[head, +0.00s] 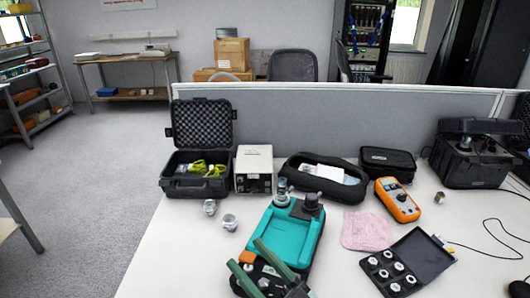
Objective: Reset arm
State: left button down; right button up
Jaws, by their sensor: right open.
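I cannot tell whether the fingers touch the device. The device carries metal and dark cylindrical parts (283,192) at its far end. My left gripper is not in view.
Two metal fittings (229,222) lie left of the device. An open black case (197,177), a white box (254,170) and a black pouch (325,178) line the grey partition (300,120). An orange meter (397,200), pink cloth (367,230) and black case of metal parts (408,262) stand right.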

jog(key=d+f+m+t+h, duration=0.1)
jog(key=d+f+m+h, duration=0.5)
jog(key=d+f+h, duration=0.4)
jog(key=s+d+f+g+h, duration=0.2)
jog(key=s+f, duration=0.4)
jog(key=f, duration=0.4)
jog(key=s+d+f+m+g+h+p, duration=0.1)
jog(key=s+d+f+g+h, duration=0.2)
jog(key=f, duration=0.7)
jog(key=s+d+g, duration=0.2)
jog(key=s+d, duration=0.2)
jog(key=shift+s+f, duration=0.25)
jog(key=shift+s, duration=0.05)
